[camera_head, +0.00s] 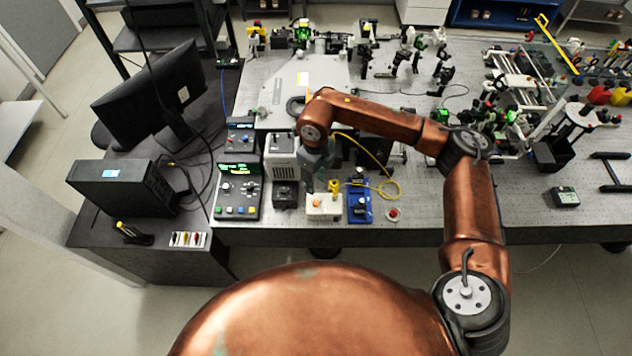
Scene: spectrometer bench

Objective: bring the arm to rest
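My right arm (470,200), copper-coloured, comes in from the right and bends over the front part of the optical bench (440,208). Its dark grey gripper (323,180) points down, just above or behind a small white box (322,207) with an orange top part. The fingers are small and dark against the devices behind, so I cannot tell their opening or whether they touch anything. My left arm and gripper are not in view.
A control unit (238,189) and a blue device (359,203) flank the white box. A yellow cable (385,188) and a red button (393,213) lie to the right. A monitor (150,95) and black computer (122,187) stand left.

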